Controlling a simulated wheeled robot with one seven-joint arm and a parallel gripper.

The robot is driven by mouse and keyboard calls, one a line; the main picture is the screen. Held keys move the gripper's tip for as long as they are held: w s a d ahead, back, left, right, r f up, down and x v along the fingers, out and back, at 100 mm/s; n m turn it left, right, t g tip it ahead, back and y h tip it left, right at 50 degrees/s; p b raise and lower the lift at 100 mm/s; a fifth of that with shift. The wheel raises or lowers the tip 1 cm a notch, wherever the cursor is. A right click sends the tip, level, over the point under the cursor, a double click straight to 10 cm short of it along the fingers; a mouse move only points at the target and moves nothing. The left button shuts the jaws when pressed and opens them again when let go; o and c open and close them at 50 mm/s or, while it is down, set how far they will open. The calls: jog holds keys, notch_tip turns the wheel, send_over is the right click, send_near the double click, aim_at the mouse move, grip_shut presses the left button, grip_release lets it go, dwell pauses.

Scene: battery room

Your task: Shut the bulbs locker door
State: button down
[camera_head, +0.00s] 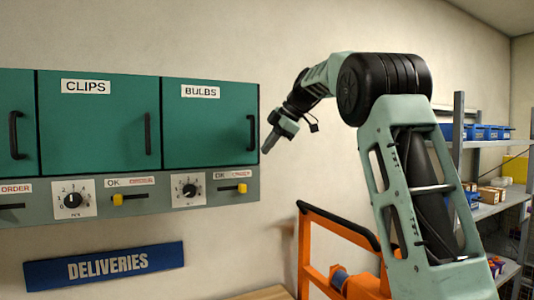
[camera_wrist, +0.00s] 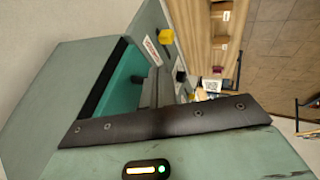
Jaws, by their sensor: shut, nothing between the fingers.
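The bulbs locker door (camera_head: 205,130) is a green panel under a white BULBS label, at the right end of the wall lockers. In the head view it looks in line with the neighbouring doors; I cannot tell whether a small gap remains. Its black upright handle (camera_head: 251,132) is near its right edge. My gripper (camera_head: 266,148) is shut and empty, pointing down just right of the door's right edge in the picture. I cannot tell whether it touches the locker. The wrist view shows a green face (camera_wrist: 122,77) beside a grey locker side (camera_wrist: 65,80), partly hidden by my gripper body.
The clips locker door (camera_head: 95,130) is left of it. A grey control strip (camera_head: 150,205) with dials and yellow switches runs below. A blue DELIVERIES sign (camera_head: 105,265) hangs lower. An orange frame (camera_head: 325,222) stands below my arm; shelves (camera_head: 487,210) with bins are at right.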

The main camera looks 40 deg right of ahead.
jog(key=b+v, duration=0.1)
jog(key=v, duration=0.7)
jog(key=shift+r, duration=0.15)
jog(key=shift+a, duration=0.1)
